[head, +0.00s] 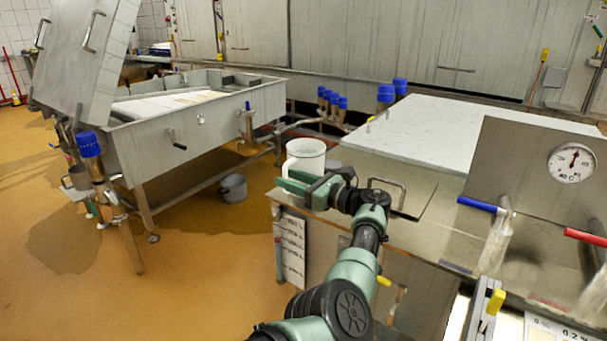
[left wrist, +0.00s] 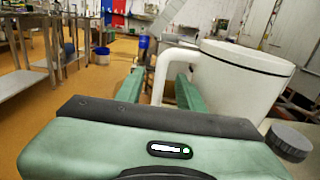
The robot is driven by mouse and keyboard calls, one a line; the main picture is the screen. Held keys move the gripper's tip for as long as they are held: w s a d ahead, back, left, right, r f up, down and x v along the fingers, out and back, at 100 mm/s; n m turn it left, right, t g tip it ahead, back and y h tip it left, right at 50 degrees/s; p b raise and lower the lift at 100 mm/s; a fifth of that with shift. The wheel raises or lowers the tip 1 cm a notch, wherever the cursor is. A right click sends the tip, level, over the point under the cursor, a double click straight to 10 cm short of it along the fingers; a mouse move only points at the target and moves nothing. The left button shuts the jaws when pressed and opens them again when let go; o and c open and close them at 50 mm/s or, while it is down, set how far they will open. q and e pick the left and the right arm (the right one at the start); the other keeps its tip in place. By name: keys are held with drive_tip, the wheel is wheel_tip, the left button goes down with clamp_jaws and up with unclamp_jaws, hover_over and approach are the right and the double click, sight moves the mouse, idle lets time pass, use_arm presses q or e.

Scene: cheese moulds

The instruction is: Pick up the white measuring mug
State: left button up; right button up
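My left gripper (head: 291,184) is at the mug's near side in the head view. In the left wrist view its two green fingers (left wrist: 158,90) are apart, with the handle between them. I see a gap on the left of the handle; contact on the right is unclear. My right gripper is not in view.
A small dark grey round object (left wrist: 289,138) sits close beside the mug. A steel frame handle (head: 387,190) rises from the worktop right of my gripper. A large steel vat (head: 190,145) stands left, with a grey bucket (head: 233,187) on the floor. Open floor lies between.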

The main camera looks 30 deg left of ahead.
use_arm(q)
drive_tip(key=shift+w+a, duration=0.1)
drive_tip(key=shift+a, duration=0.9)
clamp_jaws()
idle(0.5)
drive_tip(key=shift+r, duration=0.15)
